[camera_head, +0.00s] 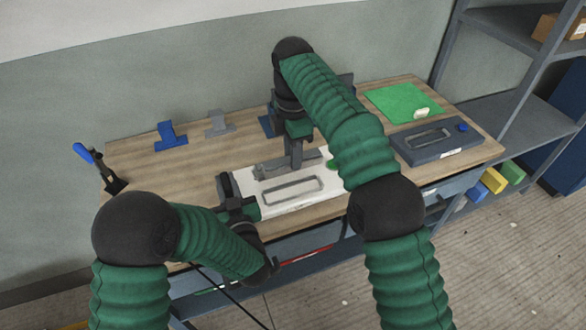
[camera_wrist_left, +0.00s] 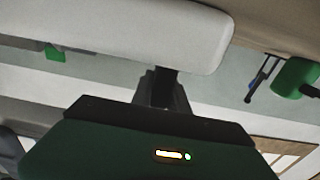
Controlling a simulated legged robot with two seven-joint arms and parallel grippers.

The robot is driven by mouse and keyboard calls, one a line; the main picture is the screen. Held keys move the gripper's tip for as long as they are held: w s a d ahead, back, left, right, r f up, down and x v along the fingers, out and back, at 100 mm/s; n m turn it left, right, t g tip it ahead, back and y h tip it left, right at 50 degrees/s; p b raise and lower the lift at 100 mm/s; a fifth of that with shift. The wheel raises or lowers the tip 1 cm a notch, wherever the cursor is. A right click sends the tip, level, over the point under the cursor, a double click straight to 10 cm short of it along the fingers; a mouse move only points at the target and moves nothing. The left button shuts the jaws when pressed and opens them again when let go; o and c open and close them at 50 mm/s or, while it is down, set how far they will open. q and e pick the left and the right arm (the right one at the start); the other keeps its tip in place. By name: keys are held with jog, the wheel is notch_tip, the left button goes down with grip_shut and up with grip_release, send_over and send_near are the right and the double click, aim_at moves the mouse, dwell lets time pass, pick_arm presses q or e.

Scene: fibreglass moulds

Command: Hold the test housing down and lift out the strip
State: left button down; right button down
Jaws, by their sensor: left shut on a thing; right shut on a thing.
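The white test housing (camera_head: 311,200) lies on the wooden bench, with a grey rounded loop (camera_head: 292,190) on its top. My left gripper (camera_head: 230,190) is shut on the housing's left end. In the left wrist view the pale housing (camera_wrist_left: 120,30) fills the top, and my left gripper (camera_wrist_left: 163,85) meets its edge. My right gripper (camera_head: 293,160) points down behind the loop, shut on a grey strip (camera_head: 272,169) at the housing's back side. Whether the strip is clear of the housing I cannot tell. The right fingertips are partly hidden.
A dark grey housing (camera_head: 410,148) with a similar loop and a green mat (camera_head: 392,101) are at the right. Blue (camera_head: 171,137) and grey (camera_head: 218,124) stands are at the back. A blue-handled tool (camera_head: 100,168) stands at the left end. Bare bench (camera_head: 160,180) is at the left.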

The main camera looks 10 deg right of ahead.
jog(key=shift+r, duration=0.4)
pick_arm(q)
jog(key=c, duration=1.2)
grip_release()
jog(key=shift+s, duration=0.1)
